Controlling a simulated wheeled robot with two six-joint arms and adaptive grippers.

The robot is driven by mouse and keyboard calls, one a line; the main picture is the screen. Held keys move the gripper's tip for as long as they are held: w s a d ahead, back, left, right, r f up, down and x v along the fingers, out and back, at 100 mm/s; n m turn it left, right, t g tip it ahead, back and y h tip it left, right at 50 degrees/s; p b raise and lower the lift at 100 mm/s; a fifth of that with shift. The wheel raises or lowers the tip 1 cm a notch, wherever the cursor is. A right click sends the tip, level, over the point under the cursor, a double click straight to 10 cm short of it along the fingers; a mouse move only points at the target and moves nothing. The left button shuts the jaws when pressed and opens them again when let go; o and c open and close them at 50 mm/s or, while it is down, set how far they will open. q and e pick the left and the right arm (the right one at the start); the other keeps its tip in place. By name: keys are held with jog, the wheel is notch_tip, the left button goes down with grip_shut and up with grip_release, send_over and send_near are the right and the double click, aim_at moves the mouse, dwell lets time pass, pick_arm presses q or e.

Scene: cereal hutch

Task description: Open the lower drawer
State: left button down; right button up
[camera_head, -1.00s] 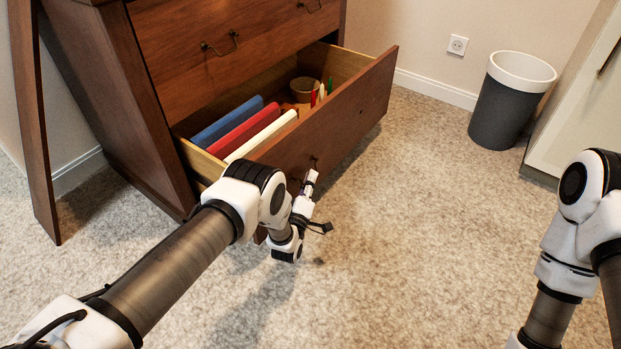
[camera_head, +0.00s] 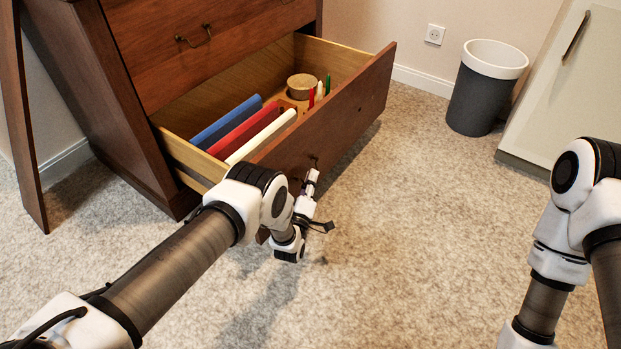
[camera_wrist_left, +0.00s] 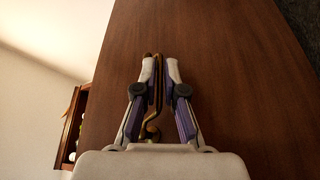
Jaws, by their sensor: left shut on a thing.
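The lower drawer (camera_head: 341,122) of the brown wooden dresser is pulled well out, and its inside shows from above. My left gripper (camera_head: 312,180) is at the drawer's front face. In the left wrist view my left gripper (camera_wrist_left: 160,62) is shut on the drawer's brass handle (camera_wrist_left: 153,128), with the handle between its two fingers. The drawer front (camera_wrist_left: 230,80) fills most of that view. In the head view the handle is mostly hidden by my gripper and wrist. My right arm shows at the right edge; its gripper is out of view.
The drawer holds blue (camera_head: 226,122), red and white (camera_head: 262,138) long items, a round container (camera_head: 301,86) and small coloured sticks. The upper drawer (camera_head: 205,60) is shut. A grey bin (camera_head: 480,95) and a pale cabinet (camera_head: 570,85) stand right. Carpet (camera_head: 400,220) before the drawer is clear.

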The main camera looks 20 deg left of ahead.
pick_arm(q)
jog(key=shift+f, duration=0.1)
jog(key=c, duration=1.5)
grip_release()
jog(key=shift+c, duration=0.2)
jog(key=v, duration=1.2)
